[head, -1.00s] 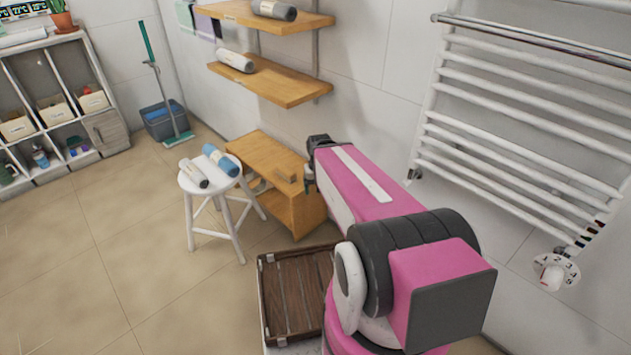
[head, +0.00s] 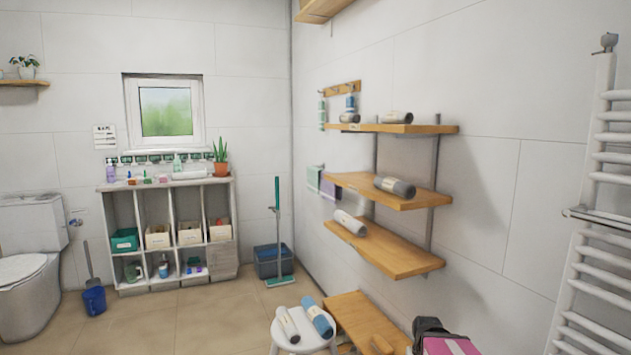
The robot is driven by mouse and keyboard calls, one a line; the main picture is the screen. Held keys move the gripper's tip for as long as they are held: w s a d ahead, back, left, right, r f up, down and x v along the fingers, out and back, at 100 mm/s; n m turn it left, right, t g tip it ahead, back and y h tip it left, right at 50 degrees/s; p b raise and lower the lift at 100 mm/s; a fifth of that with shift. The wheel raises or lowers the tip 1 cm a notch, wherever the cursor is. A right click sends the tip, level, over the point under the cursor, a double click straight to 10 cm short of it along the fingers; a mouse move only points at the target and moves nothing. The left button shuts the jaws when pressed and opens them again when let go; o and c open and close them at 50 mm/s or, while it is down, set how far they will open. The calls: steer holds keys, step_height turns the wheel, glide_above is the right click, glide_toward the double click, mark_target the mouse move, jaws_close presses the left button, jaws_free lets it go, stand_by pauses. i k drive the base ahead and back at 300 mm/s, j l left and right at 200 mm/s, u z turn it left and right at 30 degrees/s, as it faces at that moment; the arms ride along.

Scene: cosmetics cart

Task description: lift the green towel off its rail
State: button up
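A pale green towel (head: 314,178) hangs on a small rail on the right-hand wall, left of the middle wooden shelf. The dark end of my arm with my gripper (head: 427,326) shows at the bottom edge, well below and to the right of the towel. Its fingers are not clear, and I see nothing held.
Wooden shelves (head: 408,262) with rolled towels jut from the wall between my arm and the towel. A low wooden bench (head: 362,318) and a white stool (head: 318,343) with rolled towels stand below. A towel radiator (head: 607,200) is at right.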

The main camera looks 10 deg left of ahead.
mark_target(314, 176)
steer(key=i+j+z, duration=0.15)
steer(key=j+z, duration=0.3)
steer(key=i+j+z, duration=0.1)
steer(key=j+z, duration=0.15)
steer(key=z, duration=0.25)
steer(key=j+z, duration=0.75)
steer(key=z, duration=0.15)
steer(key=k+j+z, duration=0.15)
steer(key=j+z, duration=0.2)
steer(key=z, duration=0.15)
steer(key=k+j+z, duration=0.5)
steer(key=k, duration=0.35)
steer(key=k+j+z, duration=0.1)
steer(key=k, duration=0.4)
steer(key=k+j, duration=0.1)
steer(key=k, duration=0.2)
steer(key=k+j, duration=0.15)
steer(key=k, duration=0.15)
steer(key=k+j, duration=0.45)
steer(key=j, duration=0.2)
steer(key=k+j, duration=0.1)
steer(key=j, duration=0.2)
steer(key=j+u, duration=0.45)
steer(key=j, duration=0.3)
steer(key=j+u, duration=0.45)
steer(key=j, duration=0.3)
steer(key=i, duration=0.05)
